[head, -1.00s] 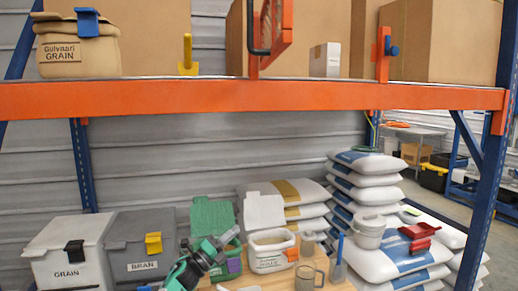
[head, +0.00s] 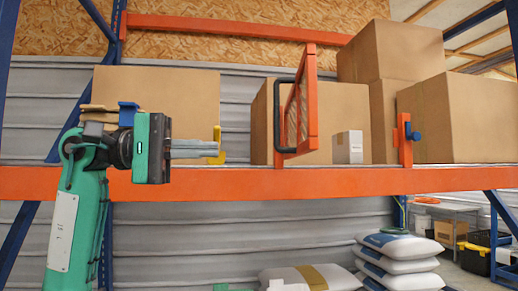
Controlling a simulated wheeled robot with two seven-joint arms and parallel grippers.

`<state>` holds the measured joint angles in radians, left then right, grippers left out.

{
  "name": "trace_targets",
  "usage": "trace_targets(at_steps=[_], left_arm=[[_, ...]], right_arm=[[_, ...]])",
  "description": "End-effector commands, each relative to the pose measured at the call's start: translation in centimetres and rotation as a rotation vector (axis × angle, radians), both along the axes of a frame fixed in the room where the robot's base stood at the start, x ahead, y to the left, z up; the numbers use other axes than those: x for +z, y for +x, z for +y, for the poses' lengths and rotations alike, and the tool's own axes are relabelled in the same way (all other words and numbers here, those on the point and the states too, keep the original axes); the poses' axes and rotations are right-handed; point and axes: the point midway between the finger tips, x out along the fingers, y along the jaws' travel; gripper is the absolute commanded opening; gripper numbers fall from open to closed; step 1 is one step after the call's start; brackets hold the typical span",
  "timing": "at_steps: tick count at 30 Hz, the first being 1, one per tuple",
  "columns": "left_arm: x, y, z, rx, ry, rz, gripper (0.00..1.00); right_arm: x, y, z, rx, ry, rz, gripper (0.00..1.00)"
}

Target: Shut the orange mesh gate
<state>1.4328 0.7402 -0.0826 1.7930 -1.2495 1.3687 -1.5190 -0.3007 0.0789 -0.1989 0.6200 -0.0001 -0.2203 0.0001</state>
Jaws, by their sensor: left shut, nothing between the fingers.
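The orange mesh gate (head: 303,101) stands on the front edge of the orange shelf beam, swung out at an angle and open. A black handle (head: 277,115) is on its left edge. An orange latch post with a blue knob (head: 413,135) stands on the beam to the right, apart from the gate. My left gripper (head: 217,149) is shut and empty, pointing right at shelf height, left of the gate and apart from the handle. Its tips overlap the yellow scoop in the picture. My right gripper is not in view.
Large cardboard boxes (head: 157,97) stand on the shelf. A small white box (head: 348,147) sits behind the gate. A yellow scoop (head: 217,135) stands near the gripper tips. The orange beam (head: 300,182) runs across below. Sacks (head: 397,262) are stacked under it.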

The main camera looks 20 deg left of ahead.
Motion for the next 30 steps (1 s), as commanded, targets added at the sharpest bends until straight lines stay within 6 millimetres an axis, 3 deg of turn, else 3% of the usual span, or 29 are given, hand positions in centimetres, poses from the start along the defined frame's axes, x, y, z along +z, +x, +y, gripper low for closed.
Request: trace_targets(at_steps=[18,24,30], left_arm=[[0.4,4.3,-10.6,-0.005,-0.003,0.004,0.00],[0.2,5.0,-12.3,-0.004,-0.004,0.004,0.00],[0.0,5.2,-12.6,-0.002,-0.003,0.003,0.00]], right_arm=[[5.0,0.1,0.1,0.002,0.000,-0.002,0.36],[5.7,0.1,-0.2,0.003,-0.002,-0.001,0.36],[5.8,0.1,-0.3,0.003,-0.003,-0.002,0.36]])
